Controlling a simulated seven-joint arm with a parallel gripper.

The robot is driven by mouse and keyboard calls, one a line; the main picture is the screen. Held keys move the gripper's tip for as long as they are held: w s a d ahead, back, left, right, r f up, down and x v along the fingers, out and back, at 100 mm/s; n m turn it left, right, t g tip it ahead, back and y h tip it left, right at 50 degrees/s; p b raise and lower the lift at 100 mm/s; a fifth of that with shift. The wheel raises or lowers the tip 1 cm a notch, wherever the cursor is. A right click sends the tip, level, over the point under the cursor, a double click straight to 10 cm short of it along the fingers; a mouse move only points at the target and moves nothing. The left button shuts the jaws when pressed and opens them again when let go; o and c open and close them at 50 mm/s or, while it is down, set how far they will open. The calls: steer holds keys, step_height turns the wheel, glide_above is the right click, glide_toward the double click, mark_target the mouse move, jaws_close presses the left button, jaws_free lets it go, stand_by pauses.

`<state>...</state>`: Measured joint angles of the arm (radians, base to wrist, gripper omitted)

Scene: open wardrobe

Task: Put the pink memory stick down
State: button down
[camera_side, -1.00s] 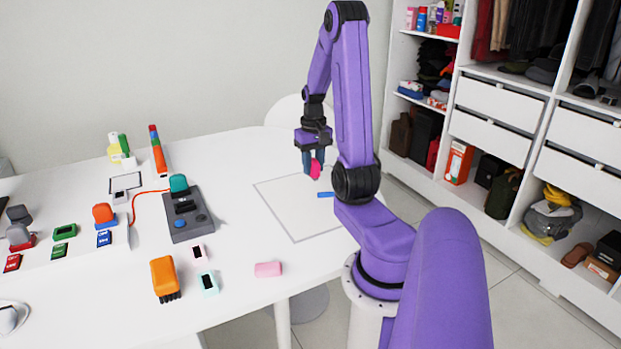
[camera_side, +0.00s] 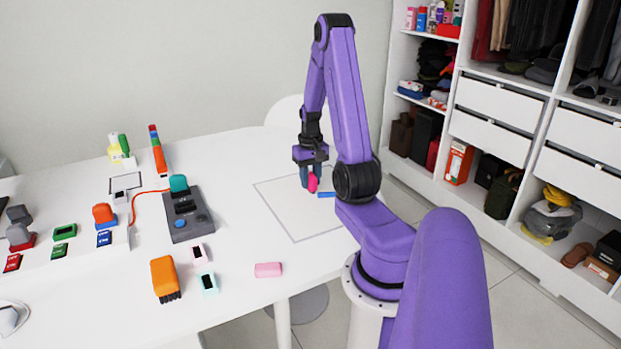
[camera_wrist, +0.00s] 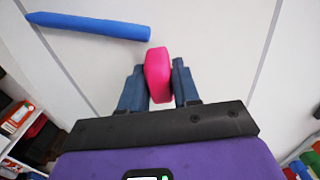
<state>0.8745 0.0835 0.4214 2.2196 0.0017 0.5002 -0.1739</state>
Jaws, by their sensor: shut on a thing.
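The pink memory stick (camera_side: 312,183) is bright pink and sits between the two blue-grey fingers of my gripper (camera_side: 311,177). In the wrist view the memory stick (camera_wrist: 158,75) is upright in the picture, with my gripper's fingers (camera_wrist: 159,88) against its two sides. My gripper is shut on it and points down over the outlined white area (camera_side: 290,222) on the table. The stick's lower end is close to the table surface; I cannot tell whether it touches.
A blue stick-like piece (camera_side: 327,195) lies close beside the gripper; it also shows in the wrist view (camera_wrist: 90,25). The front of the outlined area is clear. A light pink block (camera_side: 268,269), an orange brush-like item (camera_side: 164,279) and a grey device (camera_side: 187,215) lie to the left.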

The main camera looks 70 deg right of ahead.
mark_target(311, 174)
steer(key=shift+f, duration=0.15)
steer(key=c, duration=0.8)
jaws_free()
step_height(311, 174, up, 12)
steer(key=w+a+n, duration=0.4)
steer(key=a+n, duration=0.1)
steer(key=a, duration=0.7)
steer(key=w+a+n, duration=0.3)
steer(key=a+n, duration=0.2)
steer(key=a, duration=0.8)
steer(key=s+a+n, duration=1.1)
steer(key=s+a, duration=0.3)
steer(key=s, duration=0.2)
steer(key=shift+s+a+n, duration=0.15)
steer(key=shift+a+n, duration=0.15)
steer(key=shift+a, duration=0.1)
